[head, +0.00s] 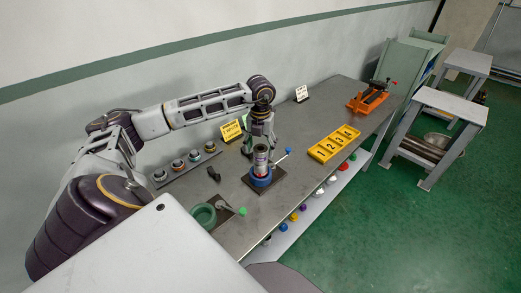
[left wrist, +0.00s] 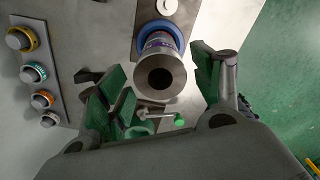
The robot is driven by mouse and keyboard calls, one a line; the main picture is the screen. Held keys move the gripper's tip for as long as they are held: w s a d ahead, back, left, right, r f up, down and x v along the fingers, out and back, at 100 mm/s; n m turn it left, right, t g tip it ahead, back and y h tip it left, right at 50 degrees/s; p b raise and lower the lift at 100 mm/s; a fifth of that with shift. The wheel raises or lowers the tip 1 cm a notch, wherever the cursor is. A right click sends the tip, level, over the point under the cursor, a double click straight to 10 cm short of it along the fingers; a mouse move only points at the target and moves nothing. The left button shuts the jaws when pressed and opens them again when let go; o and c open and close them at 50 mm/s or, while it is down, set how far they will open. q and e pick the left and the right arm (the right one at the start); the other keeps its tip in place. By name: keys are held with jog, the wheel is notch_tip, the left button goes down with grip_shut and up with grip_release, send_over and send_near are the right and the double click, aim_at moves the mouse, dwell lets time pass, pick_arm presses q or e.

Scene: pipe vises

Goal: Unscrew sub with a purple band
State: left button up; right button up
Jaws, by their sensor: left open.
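The sub with a purple band (head: 261,157) is a grey metal cylinder standing upright in the blue vise (head: 260,179) on the bench. In the left wrist view I look down on the sub's open top (left wrist: 160,77), with the purple band (left wrist: 158,43) below its rim and the blue ring behind it. My left gripper (head: 259,136) is above and beside the sub. In the left wrist view its green-padded fingers (left wrist: 157,82) are apart, one on each side of the sub, with visible gaps. My right gripper is not in view.
A rack of banded subs (head: 186,163) lies left of the blue vise. A green vise (head: 204,214) is in front, and an orange vise (head: 368,100) at the far end. A yellow numbered tray (head: 334,144) lies to the right. A yellow sign (head: 231,131) stands behind.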

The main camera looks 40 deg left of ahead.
pick_arm(q)
jog(key=shift+m+b, duration=0.45)
jog(key=shift+m, duration=1.65)
jog(key=shift+c, duration=0.5)
jog(key=c, duration=0.9)
jog(key=shift+c, duration=0.2)
jog(key=shift+n, duration=0.3)
